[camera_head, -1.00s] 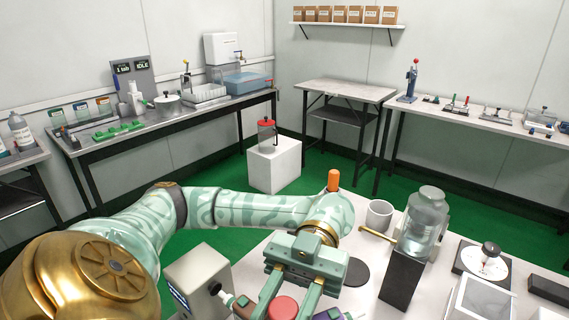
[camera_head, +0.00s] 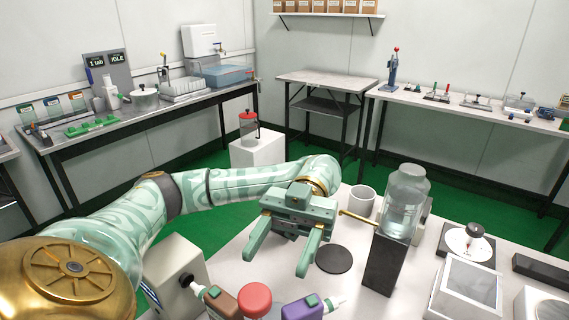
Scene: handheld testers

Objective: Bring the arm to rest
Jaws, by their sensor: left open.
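My left arm comes in from the left, with a green and gold patterned surface. Its left gripper (camera_head: 281,257) is open, its two green fingers apart and pointing toward the front of the near table (camera_head: 225,262). Nothing is between the fingers. In front of the fingertips, at the bottom edge, are a brown bottle (camera_head: 222,302), a red-capped container (camera_head: 255,298) and a purple bottle (camera_head: 302,308); the gripper appears apart from them. My right gripper is not in view.
To the right of the gripper stand a white mug (camera_head: 361,200), a glass jar (camera_head: 405,200) on a black block (camera_head: 385,262) and a round dial device (camera_head: 467,243). A black disc (camera_head: 334,259) lies flat beside the fingers. A grey box device (camera_head: 176,278) stands at left.

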